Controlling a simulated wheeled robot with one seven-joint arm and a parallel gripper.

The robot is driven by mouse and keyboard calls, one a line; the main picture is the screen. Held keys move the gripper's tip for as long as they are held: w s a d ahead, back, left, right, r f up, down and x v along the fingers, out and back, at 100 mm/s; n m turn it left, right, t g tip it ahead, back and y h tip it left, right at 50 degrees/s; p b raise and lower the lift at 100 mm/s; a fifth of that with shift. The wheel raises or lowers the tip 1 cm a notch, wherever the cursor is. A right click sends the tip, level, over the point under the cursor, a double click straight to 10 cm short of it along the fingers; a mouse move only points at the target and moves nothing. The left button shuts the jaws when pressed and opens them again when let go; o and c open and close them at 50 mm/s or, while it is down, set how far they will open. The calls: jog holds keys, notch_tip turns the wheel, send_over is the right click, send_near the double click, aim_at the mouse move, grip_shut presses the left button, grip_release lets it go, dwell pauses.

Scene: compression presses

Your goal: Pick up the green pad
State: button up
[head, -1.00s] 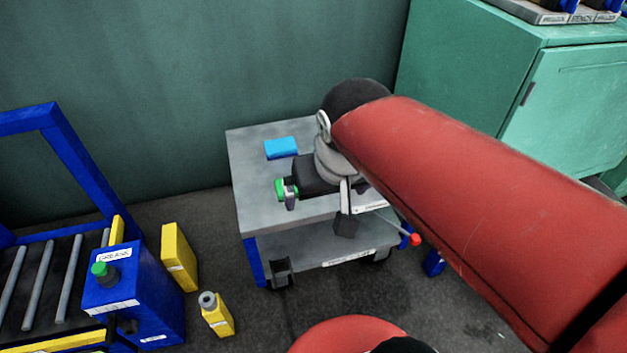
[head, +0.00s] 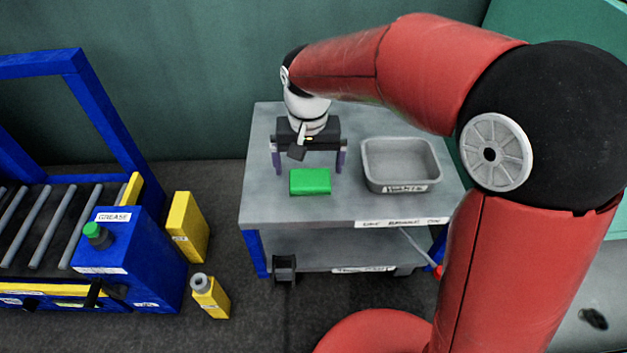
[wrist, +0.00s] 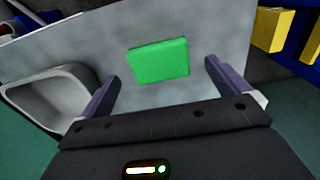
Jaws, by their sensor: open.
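The green pad (head: 310,181) lies flat on the top of the grey cart (head: 265,205), left of the metal tray. My gripper (head: 309,168) is open and empty, above the cart top and just behind the pad in the head view. In the wrist view the pad (wrist: 159,61) shows beyond the two fingertips, centred a little ahead of the gap between them. The fingers (wrist: 160,78) are spread wider than the pad and apart from it. The blue pad seen earlier is not visible now.
The metal tray (head: 402,188) stands right of the pad on the cart; it also shows in the wrist view (wrist: 60,94). A blue grease box (head: 130,247), a yellow block (head: 187,226) and a yellow bottle (head: 210,296) stand left. The cart top around the pad is clear.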

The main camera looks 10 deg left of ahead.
aim_at(310, 180)
notch_tip(310, 180, down, 4)
jog(key=shift+d+f+b, duration=0.1)
jog(key=shift+f+b, duration=0.15)
jog(key=shift+b, duration=0.15)
jog(key=shift+c, duration=0.3)
jog(key=c, duration=0.9)
jog(key=shift+r, duration=0.15)
notch_tip(310, 180, up, 20)
jog(key=p, duration=0.4)
